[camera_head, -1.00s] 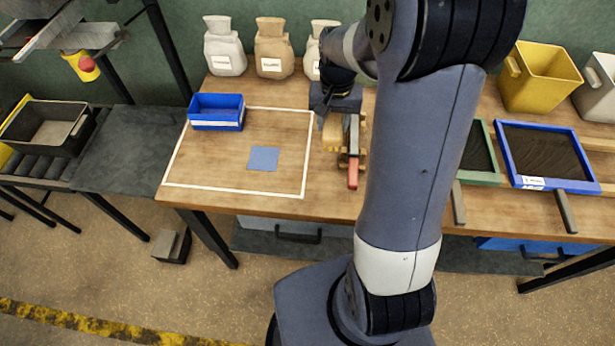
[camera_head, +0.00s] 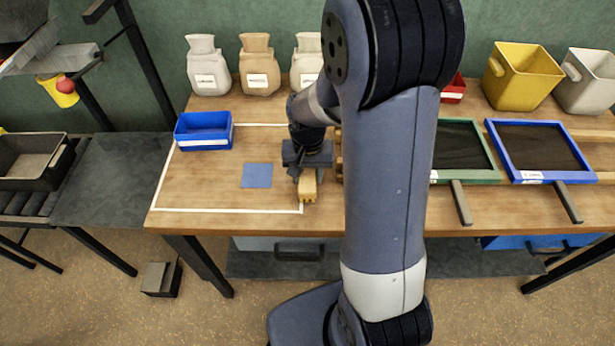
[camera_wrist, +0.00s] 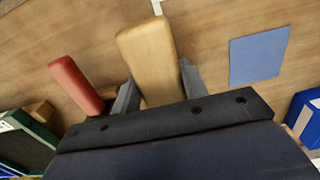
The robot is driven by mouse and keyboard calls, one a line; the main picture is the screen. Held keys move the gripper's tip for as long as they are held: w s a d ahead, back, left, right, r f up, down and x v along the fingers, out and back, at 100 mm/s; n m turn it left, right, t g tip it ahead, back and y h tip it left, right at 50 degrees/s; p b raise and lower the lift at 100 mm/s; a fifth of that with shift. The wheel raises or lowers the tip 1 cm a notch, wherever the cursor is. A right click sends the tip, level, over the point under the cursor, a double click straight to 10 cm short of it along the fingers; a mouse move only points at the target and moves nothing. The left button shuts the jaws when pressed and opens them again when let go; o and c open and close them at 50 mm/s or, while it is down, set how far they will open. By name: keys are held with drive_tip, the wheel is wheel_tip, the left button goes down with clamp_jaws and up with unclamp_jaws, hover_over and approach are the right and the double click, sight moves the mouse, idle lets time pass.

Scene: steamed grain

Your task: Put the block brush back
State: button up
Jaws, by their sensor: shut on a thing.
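The block brush (camera_head: 308,187) is a pale wooden block, seen over the right edge of the white outline on the bench. My gripper (camera_head: 306,174) is closed around it. In the wrist view the block brush (camera_wrist: 149,58) sits between the two grey fingers, its far end sticking out beyond them. Its bristles are hidden, and I cannot tell how far it is above the bench. A flat blue square (camera_head: 257,175) lies inside the white outline, left of my gripper; it also shows in the wrist view (camera_wrist: 258,55).
A red-handled tool (camera_wrist: 76,84) lies left of the brush in the wrist view; my arm hides it from the head camera. A blue bin (camera_head: 204,131) stands at the outline's back left. Several sacks (camera_head: 260,66) stand behind. Framed trays (camera_head: 541,150) lie to the right.

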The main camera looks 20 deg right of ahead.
sight(308, 172)
drive_tip(key=shift+f, duration=0.7)
drive_tip(key=shift+f, duration=0.2)
drive_tip(key=o, duration=0.9)
drive_tip(key=shift+r, duration=0.2)
wheel_tip(308, 172, up, 12)
drive_tip(key=shift+r, duration=0.1)
